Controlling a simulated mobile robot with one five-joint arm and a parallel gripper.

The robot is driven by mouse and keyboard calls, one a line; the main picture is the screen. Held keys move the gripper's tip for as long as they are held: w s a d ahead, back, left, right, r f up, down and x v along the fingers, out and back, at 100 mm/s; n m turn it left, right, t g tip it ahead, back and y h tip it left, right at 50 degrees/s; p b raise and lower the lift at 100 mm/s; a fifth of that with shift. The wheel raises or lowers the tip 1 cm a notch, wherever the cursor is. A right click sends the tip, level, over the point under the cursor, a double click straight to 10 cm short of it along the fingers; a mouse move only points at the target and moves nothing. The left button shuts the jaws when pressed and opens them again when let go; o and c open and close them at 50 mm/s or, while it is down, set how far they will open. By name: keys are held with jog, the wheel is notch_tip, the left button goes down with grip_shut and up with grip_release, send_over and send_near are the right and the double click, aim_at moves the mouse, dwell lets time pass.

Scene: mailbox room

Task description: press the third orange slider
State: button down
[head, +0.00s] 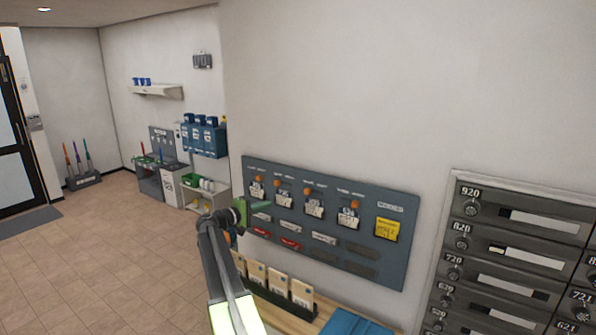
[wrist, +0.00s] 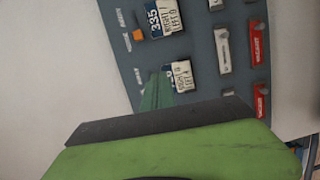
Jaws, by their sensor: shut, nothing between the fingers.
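A grey wall panel (head: 388,262) carries a row of orange sliders, each above a white tag. The third orange slider (head: 307,190) from the left is uncovered and right of my gripper (head: 240,211). The fourth (head: 355,204) is farther right; the first (head: 258,178) and second (head: 278,181) are nearer my gripper. My gripper is shut and empty by the panel's left end. In the wrist view, its narrow green tips (wrist: 155,94) lie beside a white tag, and one orange slider (wrist: 137,35) shows above them. I cannot tell whether the tips touch the panel.
White and red labels (head: 290,243) and a yellow card (head: 387,229) are on the same panel. Below is a wooden ledge (head: 268,311) with upright cards and a blue item (head: 352,324). Grey mailboxes (head: 520,252) stand at right. Tiled floor at left is open.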

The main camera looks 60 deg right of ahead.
aim_at(297, 187)
jog(key=shift+s+d+r+h, duration=0.15)
jog(key=shift+d+r, duration=0.35)
jog(key=shift+r, duration=0.15)
jog(key=shift+s+d+r+h, duration=0.1)
jog(key=shift+d+r+h, duration=0.05)
jog(key=shift+d+r, duration=0.4)
jog(key=x, duration=1)
jog(key=shift+s+d+r, duration=0.1)
jog(key=s, duration=0.3)
jog(key=shift+s+a, duration=0.25)
jog(key=shift+s, duration=0.25)
